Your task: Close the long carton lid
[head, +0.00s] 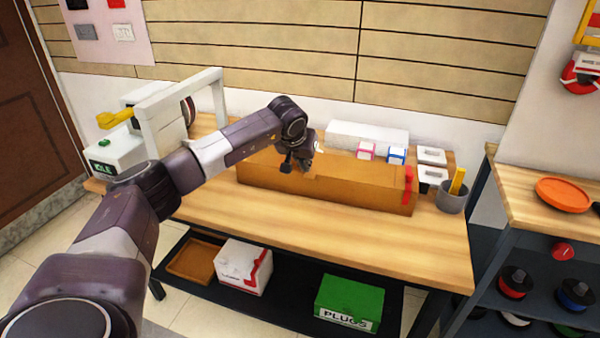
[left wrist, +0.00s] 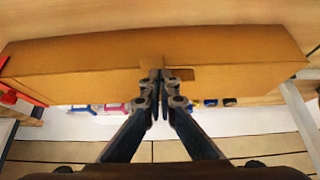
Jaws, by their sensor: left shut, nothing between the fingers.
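The long brown carton (head: 320,192) lies lengthwise on the wooden workbench, with a red strip (head: 408,185) at its right end. It also fills the upper part of the left wrist view (left wrist: 90,68). Its top looks covered by a brown panel; I cannot tell whether the lid is fully down. My left gripper (head: 289,163) is over the carton's wall-side edge, left of its middle. In the left wrist view the fingertips (left wrist: 161,74) are together and empty, at the edge beside a small brown tab (left wrist: 181,73). My right gripper is not in view.
A white long box (head: 368,135), small pink and blue boxes, and a grey cup (head: 452,198) stand behind and right of the carton. A white framed machine (head: 150,130) stands left. The workbench's front (head: 330,235) is clear. A shelf unit (head: 545,205) stands right.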

